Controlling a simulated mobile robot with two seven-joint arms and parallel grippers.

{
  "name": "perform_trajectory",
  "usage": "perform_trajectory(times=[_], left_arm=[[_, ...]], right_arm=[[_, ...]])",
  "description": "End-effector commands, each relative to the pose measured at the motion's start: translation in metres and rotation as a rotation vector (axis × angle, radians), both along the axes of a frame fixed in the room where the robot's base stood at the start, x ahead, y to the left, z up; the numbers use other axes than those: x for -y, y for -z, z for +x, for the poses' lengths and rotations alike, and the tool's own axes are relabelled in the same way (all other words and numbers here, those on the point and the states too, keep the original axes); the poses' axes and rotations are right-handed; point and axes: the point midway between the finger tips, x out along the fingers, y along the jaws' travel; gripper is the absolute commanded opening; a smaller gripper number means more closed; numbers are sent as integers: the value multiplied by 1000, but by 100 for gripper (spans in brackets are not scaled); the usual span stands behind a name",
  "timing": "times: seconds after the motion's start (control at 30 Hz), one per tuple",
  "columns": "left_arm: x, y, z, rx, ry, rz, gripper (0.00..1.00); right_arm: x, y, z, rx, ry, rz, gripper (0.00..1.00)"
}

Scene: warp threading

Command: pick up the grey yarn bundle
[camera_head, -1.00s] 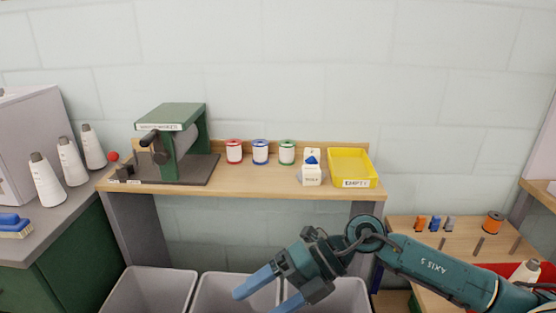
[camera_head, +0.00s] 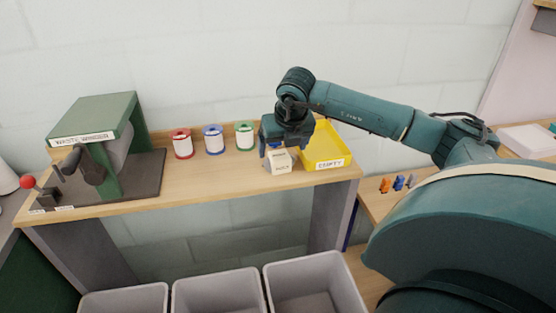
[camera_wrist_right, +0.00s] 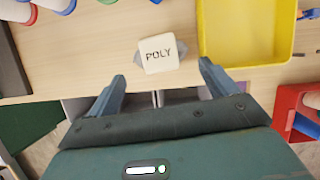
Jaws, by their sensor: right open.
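Small orange, blue and grey yarn bundles stand on the right-hand bench in the head view; the grey yarn bundle (camera_head: 410,181) is the rightmost, small and partly cut off by my arm. My right gripper (camera_wrist_right: 163,82) is open and empty. In the head view, my right gripper (camera_head: 285,148) hangs over the shelf at the white POLY block (camera_head: 279,161), away from the grey bundle. In the wrist view the POLY block (camera_wrist_right: 159,54) lies ahead, between the lines of the two fingers. Grey edges show on both sides of it; I cannot tell what they belong to. My left gripper is not in view.
A yellow EMPTY tray (camera_head: 334,163) stands right of the block. Red (camera_head: 182,144), blue (camera_head: 213,140) and green (camera_head: 245,136) spools stand left of it, then the green waste winder (camera_head: 97,120). Grey bins (camera_head: 218,290) stand below. A red container (camera_wrist_right: 283,119) shows at right in the wrist view.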

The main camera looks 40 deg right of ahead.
Motion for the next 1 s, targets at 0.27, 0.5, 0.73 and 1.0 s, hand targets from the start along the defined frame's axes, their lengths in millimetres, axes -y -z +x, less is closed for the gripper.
perform_trajectory(times=[0.27, 0.5, 0.73, 1.0], left_arm=[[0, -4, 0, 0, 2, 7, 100], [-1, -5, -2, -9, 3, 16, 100], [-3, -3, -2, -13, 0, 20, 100], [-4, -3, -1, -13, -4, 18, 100]], right_arm=[[3, 21, 7, -3, -2, 1, 85], [9, 53, 19, -2, -2, 3, 85], [11, 60, 22, 0, -4, 1, 85], [11, 60, 22, 1, -3, 2, 71]])
